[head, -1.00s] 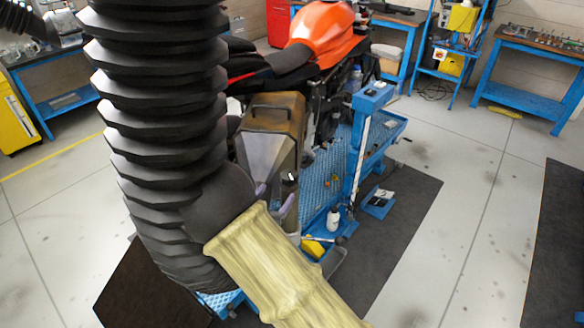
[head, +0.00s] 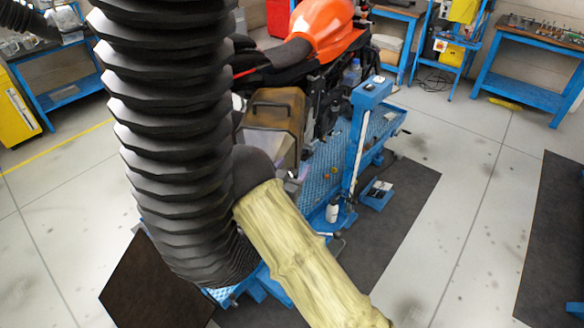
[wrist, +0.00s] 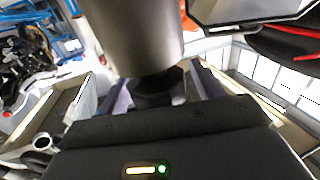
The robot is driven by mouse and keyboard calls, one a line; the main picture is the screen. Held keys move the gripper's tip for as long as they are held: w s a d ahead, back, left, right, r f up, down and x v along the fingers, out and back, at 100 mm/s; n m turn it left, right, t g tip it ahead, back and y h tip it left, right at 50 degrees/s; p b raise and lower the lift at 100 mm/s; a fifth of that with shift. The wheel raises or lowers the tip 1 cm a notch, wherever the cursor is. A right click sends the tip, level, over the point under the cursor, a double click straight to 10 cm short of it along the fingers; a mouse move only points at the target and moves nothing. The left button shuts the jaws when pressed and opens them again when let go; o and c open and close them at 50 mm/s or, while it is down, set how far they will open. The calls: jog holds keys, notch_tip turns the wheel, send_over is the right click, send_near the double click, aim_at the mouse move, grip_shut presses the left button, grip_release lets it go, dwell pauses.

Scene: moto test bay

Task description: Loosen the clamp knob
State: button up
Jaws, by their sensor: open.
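I cannot pick out the clamp knob for sure. In the wrist view, a large grey cylinder (wrist: 135,35) hangs close in front of my gripper (wrist: 160,92). A dark piece (wrist: 153,88) at its lower end sits between the two purple fingers and may be the knob, but its shape is partly hidden. The jaws are open around that area; whether they touch it I cannot tell. In the head view, my gripper (head: 291,174) is mostly hidden behind my beige-sleeved arm, beside the grey-and-brown case at the motorcycle's rear (head: 272,122).
A thick black corrugated hose (head: 170,130) fills the left foreground. The orange motorcycle (head: 318,30) stands on a blue lift (head: 335,185) with an upright blue post (head: 357,140). A white bottle (head: 332,212) stands by the post. Open floor (head: 440,240) lies to the right.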

jog(key=c, duration=1)
